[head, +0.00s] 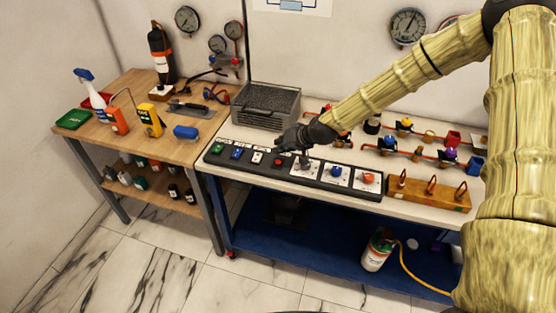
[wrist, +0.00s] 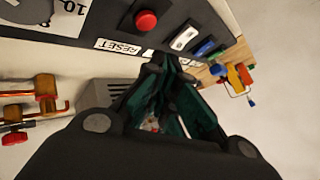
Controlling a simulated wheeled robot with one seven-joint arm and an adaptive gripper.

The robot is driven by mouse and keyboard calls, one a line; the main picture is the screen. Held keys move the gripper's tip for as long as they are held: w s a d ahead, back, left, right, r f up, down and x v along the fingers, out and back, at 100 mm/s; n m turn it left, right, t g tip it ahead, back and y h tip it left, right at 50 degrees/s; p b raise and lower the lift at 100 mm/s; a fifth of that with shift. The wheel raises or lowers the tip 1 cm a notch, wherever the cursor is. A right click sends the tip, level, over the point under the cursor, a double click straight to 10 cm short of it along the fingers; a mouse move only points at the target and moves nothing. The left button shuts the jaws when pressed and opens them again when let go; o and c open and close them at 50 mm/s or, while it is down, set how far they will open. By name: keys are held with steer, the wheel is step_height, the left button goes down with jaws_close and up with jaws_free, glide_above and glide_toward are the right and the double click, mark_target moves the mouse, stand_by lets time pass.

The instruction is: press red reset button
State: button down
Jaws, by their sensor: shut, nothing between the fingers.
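The red reset button (head: 277,162) is a round red cap on the dark control panel (head: 225,158), between a white switch and a dial. In the wrist view the red button (wrist: 145,20) stands just beyond the fingertips and slightly left of them, by a label reading RESET (wrist: 118,46). My gripper (head: 281,144) is shut and empty, above and behind the button in the head view. In the wrist view its dark green fingers (wrist: 170,62) come together below the button. A gap seems to remain between fingertips and button; its size is hard to tell.
Green, blue and white switches (head: 237,153) sit left of the button; dials with a blue knob (head: 337,171) and a red-orange knob (head: 369,178) sit right. A grey mesh-topped box (head: 266,106) stands behind the panel. Pipes with valves (head: 403,124) lie at the right.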

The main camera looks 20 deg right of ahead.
steer(key=shift+r+p, duration=0.65)
steer(key=shift+r, duration=0.75)
